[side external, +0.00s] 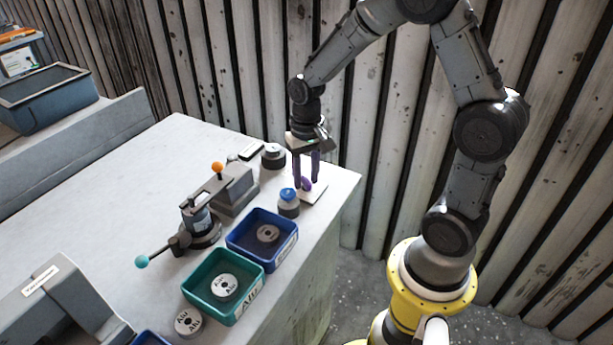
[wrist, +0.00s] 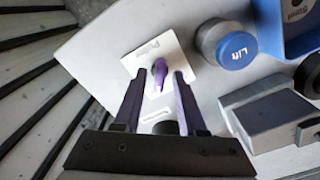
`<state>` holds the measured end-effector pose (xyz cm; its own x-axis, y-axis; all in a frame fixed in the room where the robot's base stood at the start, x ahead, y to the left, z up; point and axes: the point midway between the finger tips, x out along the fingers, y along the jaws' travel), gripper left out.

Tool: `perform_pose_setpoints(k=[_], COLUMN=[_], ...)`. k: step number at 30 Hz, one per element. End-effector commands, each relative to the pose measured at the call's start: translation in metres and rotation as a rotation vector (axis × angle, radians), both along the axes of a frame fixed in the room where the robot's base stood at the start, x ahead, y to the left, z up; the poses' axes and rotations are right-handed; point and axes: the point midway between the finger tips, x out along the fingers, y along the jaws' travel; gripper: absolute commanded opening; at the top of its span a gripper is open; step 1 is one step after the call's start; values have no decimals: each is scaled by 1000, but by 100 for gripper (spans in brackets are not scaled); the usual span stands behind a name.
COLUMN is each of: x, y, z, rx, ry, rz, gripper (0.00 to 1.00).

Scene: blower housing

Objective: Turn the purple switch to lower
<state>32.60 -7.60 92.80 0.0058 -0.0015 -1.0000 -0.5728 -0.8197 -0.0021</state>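The purple switch (wrist: 160,73) sits on a white label plate (wrist: 149,54) at the table's corner, and its knob also shows in the side external view (side external: 306,184). The plate carries text at both ends, too small to read surely. My gripper (wrist: 158,80) points down over the switch. Its two dark purple fingers are apart, one on each side of the knob in the wrist view. I see a gap beside the knob, so the fingers do not look closed on it. In the side external view the fingertips (side external: 306,184) partly cover the switch.
A blue-topped "Lift" button (side external: 288,196) stands just beside the switch. A blue bin (side external: 262,239) and a green bin (side external: 224,286) hold round parts. The table's edge and corrugated wall are close to the switch.

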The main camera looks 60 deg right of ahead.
Motion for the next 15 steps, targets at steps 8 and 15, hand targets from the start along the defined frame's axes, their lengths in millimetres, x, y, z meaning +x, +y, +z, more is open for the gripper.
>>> perform_pose_setpoints(k=[8, 15], x=[-1, 0], y=[0, 0], z=[0, 16], rx=[1, 1], ry=[3, 2], rz=[1, 1], gripper=[40, 40])
